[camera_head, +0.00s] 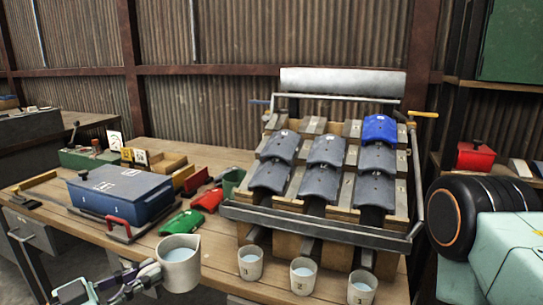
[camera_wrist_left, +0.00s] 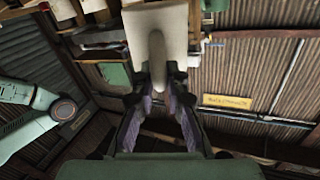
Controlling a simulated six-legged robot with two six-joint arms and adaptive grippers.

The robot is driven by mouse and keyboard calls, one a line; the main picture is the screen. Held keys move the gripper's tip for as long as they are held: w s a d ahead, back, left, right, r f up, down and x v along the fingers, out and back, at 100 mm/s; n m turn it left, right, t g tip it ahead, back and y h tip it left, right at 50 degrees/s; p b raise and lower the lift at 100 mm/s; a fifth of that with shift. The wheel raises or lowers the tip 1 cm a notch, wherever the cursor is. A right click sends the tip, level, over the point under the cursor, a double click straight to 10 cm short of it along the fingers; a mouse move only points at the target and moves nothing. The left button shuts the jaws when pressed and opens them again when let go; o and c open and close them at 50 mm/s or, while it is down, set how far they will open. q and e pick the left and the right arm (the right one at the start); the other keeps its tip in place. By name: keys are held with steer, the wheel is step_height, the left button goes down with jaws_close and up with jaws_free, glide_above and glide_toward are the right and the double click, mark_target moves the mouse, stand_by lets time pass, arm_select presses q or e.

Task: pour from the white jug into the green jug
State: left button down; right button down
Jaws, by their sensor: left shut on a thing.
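The white jug (camera_head: 182,275) is at the lower left of the head view, in front of the bench, with pale blue liquid inside. It looks about upright. My left gripper (camera_head: 145,278) comes in from the left and is shut on the jug on its left side. In the left wrist view the fingers (camera_wrist_left: 160,92) close around a pale, narrow part of the white jug (camera_wrist_left: 155,22). My right gripper is not in view.
A tilted rack (camera_head: 318,234) with grey tiles and one blue tile (camera_head: 380,129) fills the bench's right part. Three pale cups (camera_head: 250,263) of bluish liquid line its front. A blue case (camera_head: 120,192), a red item (camera_head: 208,200) and a green item (camera_head: 181,222) lie left of it.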

arm_select(q)
steer(key=s+d+f+n+t+y, duration=0.2)
steer(key=s+d+f+y, duration=0.1)
steer(key=s+d+f, duration=0.2)
steer(key=shift+s+d+n, duration=0.3)
steer(key=shift+d, duration=0.1)
stand_by(0.3)
